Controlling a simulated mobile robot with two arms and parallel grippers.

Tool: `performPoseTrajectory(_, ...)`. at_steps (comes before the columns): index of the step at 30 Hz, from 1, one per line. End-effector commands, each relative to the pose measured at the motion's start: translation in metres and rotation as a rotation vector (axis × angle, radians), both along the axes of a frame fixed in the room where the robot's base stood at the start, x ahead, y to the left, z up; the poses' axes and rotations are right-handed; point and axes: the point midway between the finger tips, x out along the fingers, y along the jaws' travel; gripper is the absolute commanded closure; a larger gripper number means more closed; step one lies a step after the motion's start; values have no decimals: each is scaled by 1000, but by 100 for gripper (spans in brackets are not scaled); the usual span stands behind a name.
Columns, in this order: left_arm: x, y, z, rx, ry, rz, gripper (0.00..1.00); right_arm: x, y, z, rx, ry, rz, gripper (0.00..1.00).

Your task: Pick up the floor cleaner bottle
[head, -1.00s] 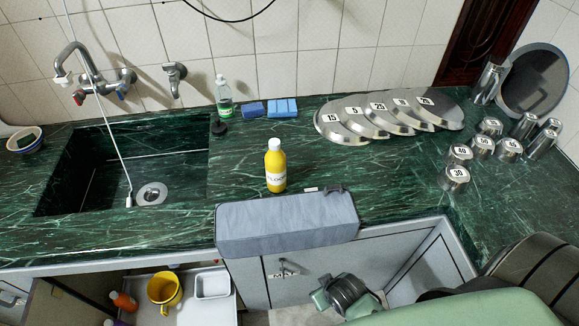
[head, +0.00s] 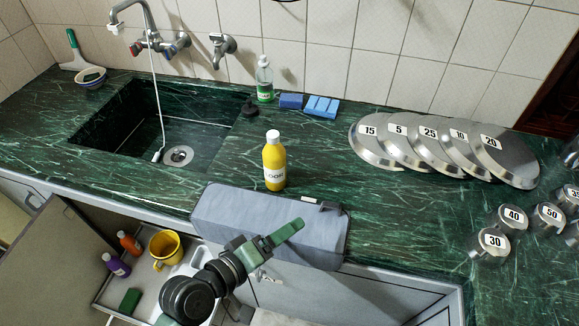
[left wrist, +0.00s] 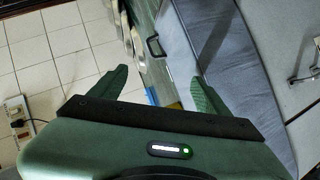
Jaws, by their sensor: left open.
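The floor cleaner bottle (head: 274,163) is yellow with a white cap and a white label whose visible letters read "LOOR". It stands upright on the green marble counter, behind the grey-blue cloth. My left gripper (head: 290,230) is in front of the cloth, at the counter's front edge, apart from the bottle. In the left wrist view its two green fingers (left wrist: 160,76) are spread, with nothing held between them. My right gripper is in no view.
Steel lids (head: 375,150) and numbered cups (head: 494,242) stand to the right. The sink (head: 130,130) is at left.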

Motion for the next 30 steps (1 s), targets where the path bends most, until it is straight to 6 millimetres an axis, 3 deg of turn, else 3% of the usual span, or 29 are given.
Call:
performPoseTrajectory(3,10,-16,29,-173,0,31,23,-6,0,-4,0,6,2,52)
performPoseTrajectory(9,31,-31,65,-476,46,104,23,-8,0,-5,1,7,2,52)
performPoseTrajectory(14,54,-35,90,-766,121,188,23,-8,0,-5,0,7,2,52)
performPoseTrajectory(18,84,-27,105,-1112,249,308,23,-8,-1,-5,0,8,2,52)
performPoseTrajectory(20,101,-20,104,-1290,327,386,23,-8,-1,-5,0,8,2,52)
performPoseTrajectory(24,133,1,80,-1643,509,596,23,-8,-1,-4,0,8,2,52)
performPoseTrajectory(30,150,16,45,-1876,634,795,23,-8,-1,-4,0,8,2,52)
